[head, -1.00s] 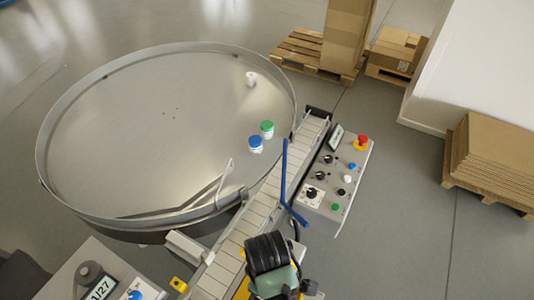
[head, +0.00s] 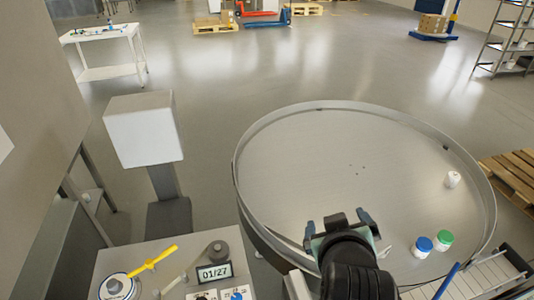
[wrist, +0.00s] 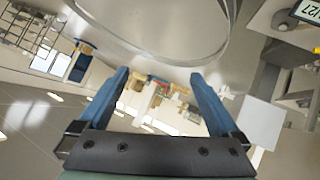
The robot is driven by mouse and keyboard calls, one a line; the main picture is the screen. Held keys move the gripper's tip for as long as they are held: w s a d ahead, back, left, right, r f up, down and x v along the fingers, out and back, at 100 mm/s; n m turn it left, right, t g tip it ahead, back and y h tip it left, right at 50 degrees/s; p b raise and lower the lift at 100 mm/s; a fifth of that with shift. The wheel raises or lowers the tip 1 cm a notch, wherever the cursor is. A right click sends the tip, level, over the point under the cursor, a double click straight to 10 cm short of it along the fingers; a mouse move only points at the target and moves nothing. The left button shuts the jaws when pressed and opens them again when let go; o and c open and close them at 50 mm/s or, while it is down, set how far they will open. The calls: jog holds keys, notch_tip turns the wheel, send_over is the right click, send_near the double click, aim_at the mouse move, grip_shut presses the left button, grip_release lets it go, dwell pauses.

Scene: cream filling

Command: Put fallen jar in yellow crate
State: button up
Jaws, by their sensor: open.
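A small white jar (head: 452,179) is on the round steel turntable (head: 300,150) near its right side in the head view. I see no lid colour on it and cannot tell whether it lies or stands. A blue-lidded jar (head: 422,247) and a green-lidded jar (head: 443,240) stand upright on the turntable's lower right. A small pale object (head: 86,197) is low at the left by a machine frame, too small to identify. I see no yellow crate. My gripper (head: 338,218) is above the turntable's near side, left of the jars, open and empty; it also shows in the wrist view (wrist: 158,80).
A grey control stand (head: 180,262) with a counter display and a yellow-handled tool is at lower left. A white box on a post (head: 143,130) stands behind it. The conveyor (head: 485,280) is at lower right. Open floor lies beyond the turntable.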

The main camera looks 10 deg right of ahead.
jog(key=w+a+r+t, duration=0.2)
jog(key=a+r+t, duration=0.1)
jog(key=r, duration=0.6)
jog(key=w+a+r+t, duration=0.2)
jog(key=a+r+t, duration=0.1)
jog(key=r, duration=0.5)
jog(key=s+a+r+t+y, duration=0.1)
jog(key=s+a+r+t, duration=0.2)
jog(key=r, duration=0.5)
jog(key=s+a+r+t+y, duration=0.1)
jog(key=s+a+r+t, duration=0.3)
jog(key=r, duration=0.5)
jog(key=s+a+r+t+y, duration=0.1)
jog(key=s+a+r+t, duration=0.3)
jog(key=r, duration=0.5)
jog(key=shift+a+r+m+y, duration=0.3)
jog(key=shift+a+y, duration=0.1)
jog(key=shift+a, duration=0.2)
jog(key=shift+s, duration=0.1)
